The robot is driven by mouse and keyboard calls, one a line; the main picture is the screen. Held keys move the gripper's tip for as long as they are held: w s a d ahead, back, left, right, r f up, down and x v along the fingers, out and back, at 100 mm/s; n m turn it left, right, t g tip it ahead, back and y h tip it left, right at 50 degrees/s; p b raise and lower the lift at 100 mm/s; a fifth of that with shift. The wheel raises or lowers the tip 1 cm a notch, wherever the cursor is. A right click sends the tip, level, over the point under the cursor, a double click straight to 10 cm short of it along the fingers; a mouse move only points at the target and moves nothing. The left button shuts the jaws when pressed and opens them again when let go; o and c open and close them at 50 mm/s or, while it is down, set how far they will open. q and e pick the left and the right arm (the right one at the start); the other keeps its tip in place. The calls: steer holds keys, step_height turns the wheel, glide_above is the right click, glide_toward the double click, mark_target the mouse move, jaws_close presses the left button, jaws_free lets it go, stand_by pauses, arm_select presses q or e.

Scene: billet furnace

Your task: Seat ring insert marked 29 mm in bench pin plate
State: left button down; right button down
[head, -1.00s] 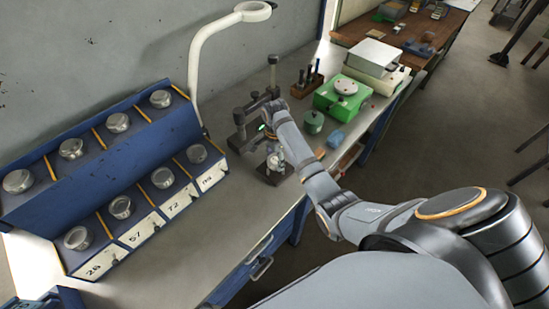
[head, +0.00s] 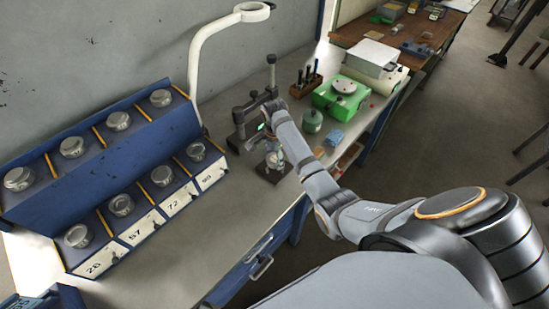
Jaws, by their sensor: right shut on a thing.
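My right arm reaches across the bench, and its gripper (head: 272,150) is low over the dark pin plate (head: 269,175). The gripper is shut on a small silvery ring insert (head: 274,160) just above or at the plate. The arm partly hides it, so I cannot tell whether it touches the plate, and no marking on it is readable. My left gripper is out of view.
A blue two-tier rack (head: 130,165) with several silvery round pieces and numbered labels stands at left. A dark gauge stand (head: 252,112) is behind the plate. The bench front is clear.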

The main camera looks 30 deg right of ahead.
steer(key=c, duration=0.7)
jaws_free()
steer(key=shift+s+a+f, duration=0.1)
steer(key=shift+s+f, duration=0.35)
steer(key=shift+f, duration=0.35)
steer(key=shift+w+f, duration=0.15)
steer(key=shift+w, duration=0.05)
steer(key=shift+o, duration=0.3)
steer(key=shift+w+f, duration=0.1)
steer(key=shift+w, duration=0.1)
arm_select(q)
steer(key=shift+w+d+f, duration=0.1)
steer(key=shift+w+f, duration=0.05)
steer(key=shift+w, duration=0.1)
arm_select(e)
steer(key=shift+c, duration=0.3)
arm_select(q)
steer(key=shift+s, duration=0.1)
arm_select(e)
steer(key=shift+s, duration=0.15)
steer(key=shift+g, duration=0.3)
